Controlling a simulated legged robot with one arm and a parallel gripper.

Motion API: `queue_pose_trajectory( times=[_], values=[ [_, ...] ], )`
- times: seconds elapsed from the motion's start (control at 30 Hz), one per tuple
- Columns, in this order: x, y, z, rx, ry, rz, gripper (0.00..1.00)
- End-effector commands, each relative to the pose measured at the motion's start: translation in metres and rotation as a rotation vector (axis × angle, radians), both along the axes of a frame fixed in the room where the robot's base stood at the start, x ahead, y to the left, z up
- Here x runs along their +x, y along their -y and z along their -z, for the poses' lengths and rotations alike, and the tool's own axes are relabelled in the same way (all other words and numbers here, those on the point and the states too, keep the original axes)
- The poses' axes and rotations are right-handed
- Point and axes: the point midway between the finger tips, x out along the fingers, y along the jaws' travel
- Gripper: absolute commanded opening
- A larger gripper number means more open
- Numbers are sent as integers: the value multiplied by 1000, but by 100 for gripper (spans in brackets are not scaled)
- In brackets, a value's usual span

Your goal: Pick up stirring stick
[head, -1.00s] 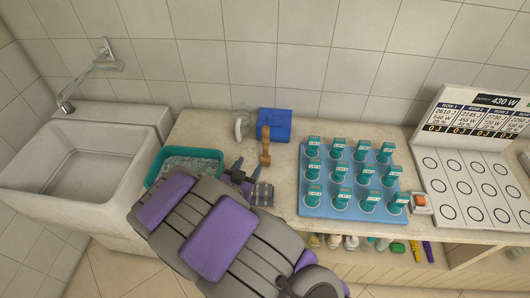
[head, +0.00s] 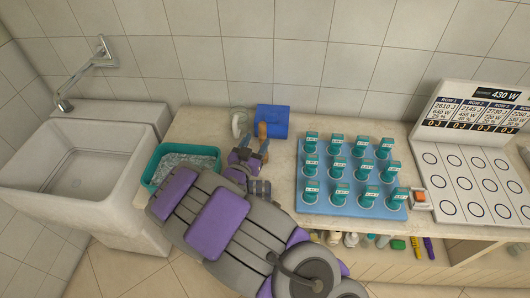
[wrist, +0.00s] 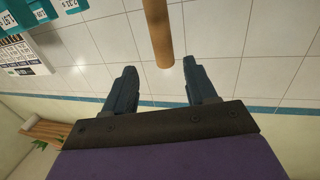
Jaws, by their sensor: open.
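The stirring stick looks to be the brown wooden rod (head: 262,130) standing near the back of the counter, in front of the blue box. Its lower part is hidden behind my gripper in the head view. In the wrist view the rod (wrist: 157,30) comes down from the top edge, and its visible end lies about level with my fingertips, between them. My gripper (head: 253,149) is open, with nothing held, close in front of the rod. Its two dark fingers also show spread apart in the wrist view (wrist: 160,70). I cannot tell whether either finger touches the rod.
A blue box (head: 272,120) and a pale round object (head: 239,124) stand behind the rod. A teal tub (head: 158,160) is at left, beside the sink (head: 75,165). A blue rack (head: 352,208) of teal-capped bottles stands at right, with a white panel (head: 455,195) beyond.

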Motion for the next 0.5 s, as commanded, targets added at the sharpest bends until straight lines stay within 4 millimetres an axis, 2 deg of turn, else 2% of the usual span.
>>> queue_pose_trajectory(
  times=[0.1, 0.3, 0.5],
  values=[
    [14, 3, 1, -1, 2, 1, 56],
    [23, 7, -1, 1, 2, -1, 56],
    [37, 18, -3, 6, 3, 1, 56]
  ],
)
